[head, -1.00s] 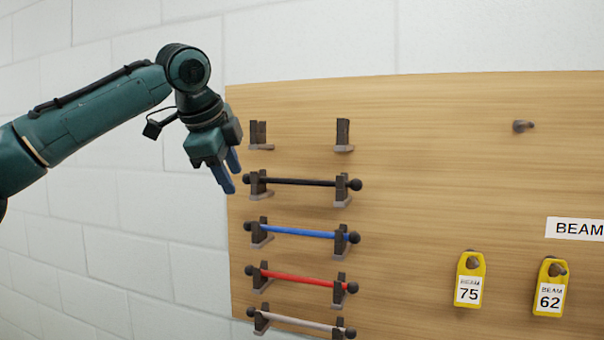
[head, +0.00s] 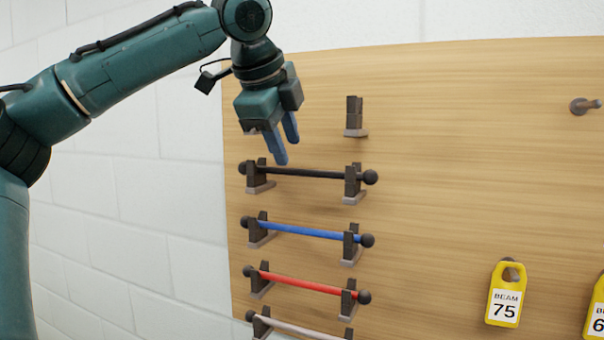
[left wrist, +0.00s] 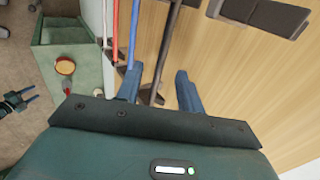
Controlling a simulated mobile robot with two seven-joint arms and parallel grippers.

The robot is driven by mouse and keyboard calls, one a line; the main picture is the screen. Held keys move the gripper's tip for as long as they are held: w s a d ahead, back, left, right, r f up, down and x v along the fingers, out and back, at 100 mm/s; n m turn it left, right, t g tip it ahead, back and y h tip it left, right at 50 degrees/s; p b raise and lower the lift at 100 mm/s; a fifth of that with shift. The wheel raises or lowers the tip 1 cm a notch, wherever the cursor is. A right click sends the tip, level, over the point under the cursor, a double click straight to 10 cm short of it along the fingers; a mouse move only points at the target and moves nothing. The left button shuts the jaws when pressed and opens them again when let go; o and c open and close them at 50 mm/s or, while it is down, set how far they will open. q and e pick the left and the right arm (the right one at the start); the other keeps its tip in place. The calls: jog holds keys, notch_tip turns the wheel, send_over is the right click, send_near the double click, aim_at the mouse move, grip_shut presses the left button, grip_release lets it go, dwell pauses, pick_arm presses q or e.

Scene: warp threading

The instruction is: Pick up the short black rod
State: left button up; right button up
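The short black rod (head: 315,174) rests level across two dark brackets on the wooden board, with a round knob at each end. My left gripper (head: 287,152) points down in front of the board, its blue fingertips just above the rod's left half in the head view. In the left wrist view its fingers (left wrist: 158,88) are apart, and the black rod (left wrist: 170,35) shows in the gap between them, beyond the tips. I cannot tell whether they touch it. My right gripper (left wrist: 32,97) shows small at the left wrist view's left edge, fingers apart and empty.
Below hang a blue rod (head: 310,232), a red rod (head: 305,283) and a pale rod (head: 300,328). An empty bracket (head: 355,115) is above. A yellow tag (head: 505,293) and a peg (head: 583,106) are at the right. A green bin (left wrist: 62,35) stands below.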

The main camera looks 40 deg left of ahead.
aim_at(297, 169)
pick_arm(q)
jog(key=x, duration=0.5)
jog(key=shift+w, duration=0.3)
grip_shut()
